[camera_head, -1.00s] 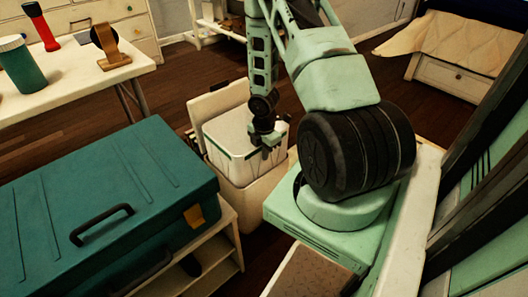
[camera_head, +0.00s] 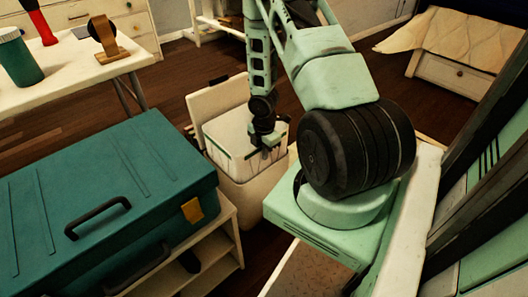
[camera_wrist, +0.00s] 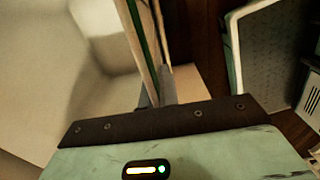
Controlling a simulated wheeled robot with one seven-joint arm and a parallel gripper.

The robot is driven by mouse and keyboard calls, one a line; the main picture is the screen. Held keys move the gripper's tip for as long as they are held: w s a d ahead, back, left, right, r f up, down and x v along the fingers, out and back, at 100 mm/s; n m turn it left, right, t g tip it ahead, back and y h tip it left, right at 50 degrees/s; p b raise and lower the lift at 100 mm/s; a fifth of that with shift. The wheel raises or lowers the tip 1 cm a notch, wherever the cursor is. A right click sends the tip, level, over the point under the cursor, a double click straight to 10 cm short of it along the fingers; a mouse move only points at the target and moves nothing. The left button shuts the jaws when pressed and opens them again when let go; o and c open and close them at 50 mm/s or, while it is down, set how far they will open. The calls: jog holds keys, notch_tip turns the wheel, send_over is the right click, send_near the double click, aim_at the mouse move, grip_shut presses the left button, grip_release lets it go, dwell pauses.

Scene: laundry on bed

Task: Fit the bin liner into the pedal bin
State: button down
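The bin liner (camera_head: 229,133) is a pale, box-shaped piece with thin green edging. It sits at the mouth of the cream pedal bin (camera_head: 237,195), partly inside it; how deep I cannot tell. The bin stands on the floor with its lid (camera_head: 212,101) raised at the back. My gripper (camera_head: 266,151) is at the liner's right rim. In the wrist view, my gripper's fingers (camera_wrist: 156,88) are closed about the liner's thin wall, with the liner's pale inside (camera_wrist: 60,70) on the left. My gripper hides the liner's right corner.
A teal case (camera_head: 105,195) on a low white shelf unit (camera_head: 226,228) stands close left of the bin. A white table (camera_head: 70,75) with several items is at the back left. Dark wooden floor (camera_head: 175,85) is clear behind the bin.

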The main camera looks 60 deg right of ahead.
aim_at(264, 163)
jog(key=shift+f+b, duration=1.85)
jog(key=shift+f, duration=1)
jog(key=c, duration=1.6)
grip_release()
jog(key=shift+r, duration=0.15)
notch_tip(264, 163, up, 17)
jog(key=p, duration=0.8)
jog(key=shift+f, duration=0.2)
jog(key=shift+r, duration=0.3)
